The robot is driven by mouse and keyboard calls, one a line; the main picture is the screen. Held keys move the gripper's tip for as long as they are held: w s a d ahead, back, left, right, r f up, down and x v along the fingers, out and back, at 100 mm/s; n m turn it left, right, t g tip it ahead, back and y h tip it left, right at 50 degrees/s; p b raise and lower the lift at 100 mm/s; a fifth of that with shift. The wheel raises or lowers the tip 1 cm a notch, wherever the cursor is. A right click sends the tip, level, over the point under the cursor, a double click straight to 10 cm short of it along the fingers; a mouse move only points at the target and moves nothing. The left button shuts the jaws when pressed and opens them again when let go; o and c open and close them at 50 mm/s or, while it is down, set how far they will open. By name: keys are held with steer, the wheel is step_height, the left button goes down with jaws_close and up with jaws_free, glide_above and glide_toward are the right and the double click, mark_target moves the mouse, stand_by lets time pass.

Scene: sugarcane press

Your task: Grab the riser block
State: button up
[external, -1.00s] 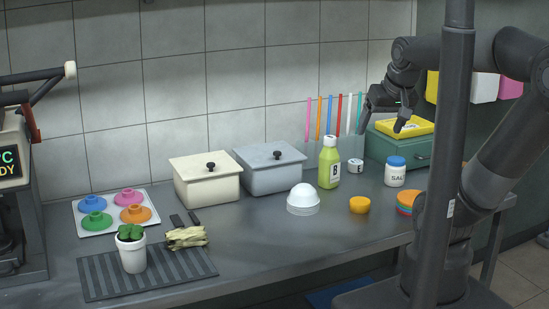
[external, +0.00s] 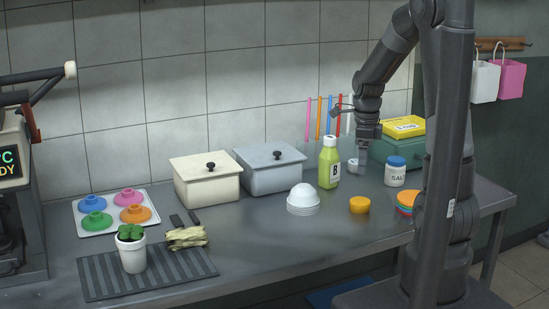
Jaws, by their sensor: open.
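A small white block with a dark mark (external: 352,165) stands on the counter just right of the green bottle; it looks like the riser block, though no label confirms this. My gripper (external: 362,166) points down at it, with the fingers around or just in front of its right part. The fingers partly hide the block. The jaws are open, and I cannot tell whether they touch it.
The green bottle (external: 329,163) stands close on the left. The green box (external: 398,151) with a yellow box (external: 404,127) on top is close on the right, near the salt jar (external: 395,172). Coloured straws (external: 319,118) stand behind.

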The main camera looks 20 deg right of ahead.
mark_target(360, 201)
steer(key=shift+m, duration=0.8)
steer(key=f, duration=1.2)
steer(key=shift+w+d+f, duration=0.25)
steer(key=shift+w, duration=0.05)
steer(key=shift+c, duration=0.6)
steer(key=c, duration=1)
steer(key=shift+o, duration=0.2)
steer(key=shift+r, duration=0.1)
